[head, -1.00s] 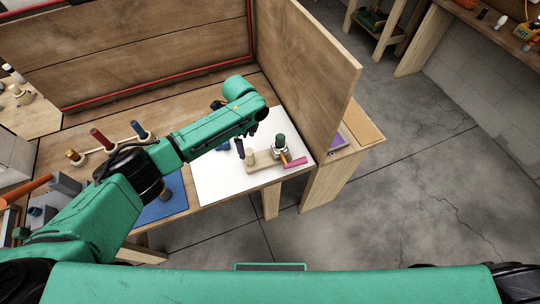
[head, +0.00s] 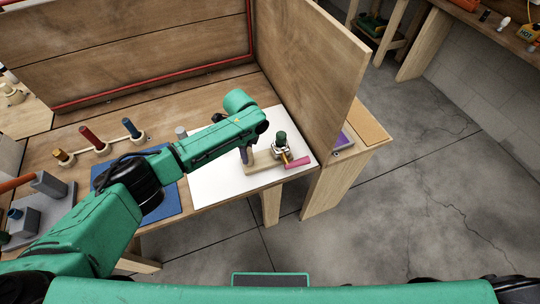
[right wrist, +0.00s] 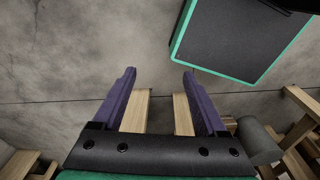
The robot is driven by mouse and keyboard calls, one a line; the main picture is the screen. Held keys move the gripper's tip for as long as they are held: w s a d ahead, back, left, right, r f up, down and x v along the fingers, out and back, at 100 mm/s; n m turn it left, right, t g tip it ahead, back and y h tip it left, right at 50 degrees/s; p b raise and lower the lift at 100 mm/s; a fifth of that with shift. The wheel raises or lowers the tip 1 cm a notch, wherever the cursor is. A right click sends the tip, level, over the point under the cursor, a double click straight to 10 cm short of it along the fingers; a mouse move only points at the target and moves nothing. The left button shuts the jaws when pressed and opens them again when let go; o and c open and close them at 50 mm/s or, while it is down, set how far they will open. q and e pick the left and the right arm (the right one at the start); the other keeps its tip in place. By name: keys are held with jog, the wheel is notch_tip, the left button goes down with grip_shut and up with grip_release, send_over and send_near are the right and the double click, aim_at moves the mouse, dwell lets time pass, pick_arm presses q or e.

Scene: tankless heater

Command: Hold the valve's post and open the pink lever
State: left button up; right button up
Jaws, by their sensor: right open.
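The valve sits on a wooden base on a white sheet (head: 215,182) at the right of the workbench in the head view. It has a dark green knob (head: 281,138) on top and a pink lever (head: 297,162) pointing right. A short wooden post (head: 249,160) stands at the base's left end. My left gripper (head: 246,154) points down at this post, with one purple finger beside it. The arm hides the rest, so I cannot tell contact or jaw opening. My right gripper (right wrist: 155,100) is open and empty in the right wrist view, with the floor and wooden legs beyond.
Tall wooden panels (head: 318,75) wall the bench's back and right side. A blue mat (head: 165,196) and several coloured pegs (head: 91,138) lie left of the sheet. Grey blocks (head: 40,200) stand at the far left. Open concrete floor (head: 400,220) lies to the right.

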jog(key=shift+c, duration=0.3)
dwell(0.5)
jog(key=shift+w+d, duration=0.1)
jog(key=shift+w, duration=0.05)
jog(key=shift+c, duration=0.4)
jog(key=m+t, duration=1.5)
jog(key=m, duration=0.5)
send_near(303, 161)
jog(key=shift+h, duration=0.3)
jog(key=w+f, duration=0.1)
jog(key=w, duration=0.2)
jog(key=w+f, duration=0.1)
jog(key=w, duration=0.3)
jog(key=w+f, duration=0.1)
jog(key=w, duration=0.2)
jog(key=shift+w+d, duration=0.1)
jog(key=shift+w, duration=0.25)
grip_shut()
